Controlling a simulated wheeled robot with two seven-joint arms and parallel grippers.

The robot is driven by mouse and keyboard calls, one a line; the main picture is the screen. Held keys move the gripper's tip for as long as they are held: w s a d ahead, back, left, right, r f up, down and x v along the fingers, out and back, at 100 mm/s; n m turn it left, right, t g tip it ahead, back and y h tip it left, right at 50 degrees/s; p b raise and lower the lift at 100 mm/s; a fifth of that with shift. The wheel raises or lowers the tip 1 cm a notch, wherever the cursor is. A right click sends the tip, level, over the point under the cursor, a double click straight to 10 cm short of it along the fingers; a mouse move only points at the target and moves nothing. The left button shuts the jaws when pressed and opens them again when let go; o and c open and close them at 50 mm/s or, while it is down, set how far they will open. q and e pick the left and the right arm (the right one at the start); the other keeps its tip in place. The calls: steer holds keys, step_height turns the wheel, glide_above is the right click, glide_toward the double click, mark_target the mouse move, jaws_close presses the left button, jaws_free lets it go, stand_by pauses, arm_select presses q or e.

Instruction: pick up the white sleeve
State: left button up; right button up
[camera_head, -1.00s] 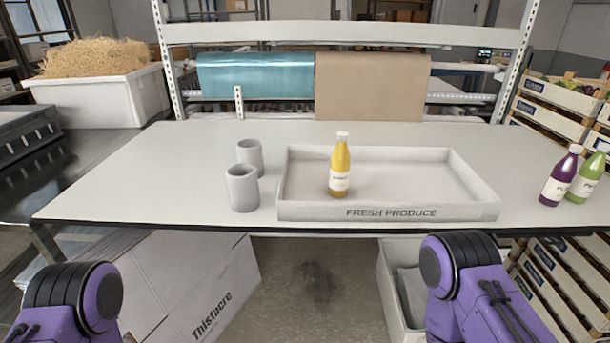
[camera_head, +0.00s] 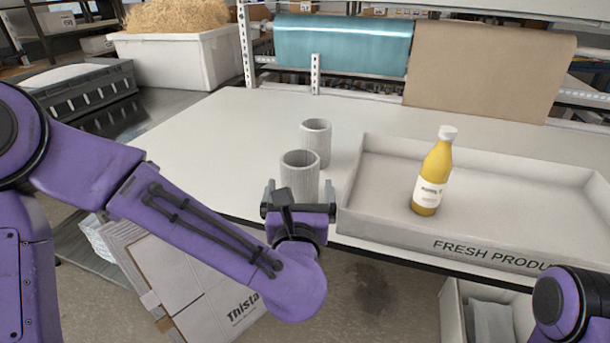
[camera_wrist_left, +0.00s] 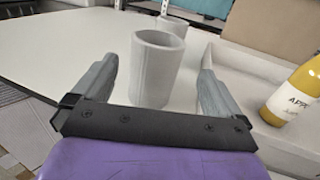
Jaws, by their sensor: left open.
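Two whitish, open-topped sleeves stand upright on the table. The nearer sleeve (camera_head: 299,172) is close to the front edge, and the farther sleeve (camera_head: 316,141) stands just behind it to the right. My left gripper (camera_head: 300,192) is open in front of the nearer sleeve, which partly hides behind it. In the left wrist view the nearer sleeve (camera_wrist_left: 156,68) shows ahead between the two fingers of the gripper (camera_wrist_left: 157,88); I cannot tell whether they touch it. The farther sleeve (camera_wrist_left: 172,24) is mostly hidden behind it. My right gripper is out of view.
A white tray (camera_head: 480,258) marked FRESH PRODUCE lies to the right of the sleeves, close to them. A yellow bottle (camera_head: 433,172) stands in it. The white table (camera_head: 215,135) is clear on the left. Teal and brown rolls hang behind.

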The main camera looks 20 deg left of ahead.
mark_target(300, 172)
arm_select(q)
steer(key=p+x, duration=0.1)
steer(key=x, duration=0.2)
steer(key=shift+w+r, duration=0.1)
steer(key=shift+r, duration=0.1)
steer(key=shift+w+a+r, duration=0.1)
steer(key=shift+w+a, duration=0.05)
steer(key=shift+w, duration=0.1)
steer(key=p+x, duration=0.3)
steer(key=x, duration=0.2)
steer(key=shift+w+a+r, duration=0.15)
steer(key=shift+w+a, duration=0.1)
steer(key=shift+w, duration=0.1)
steer(key=shift+s, duration=0.1)
steer(key=c, duration=0.4)
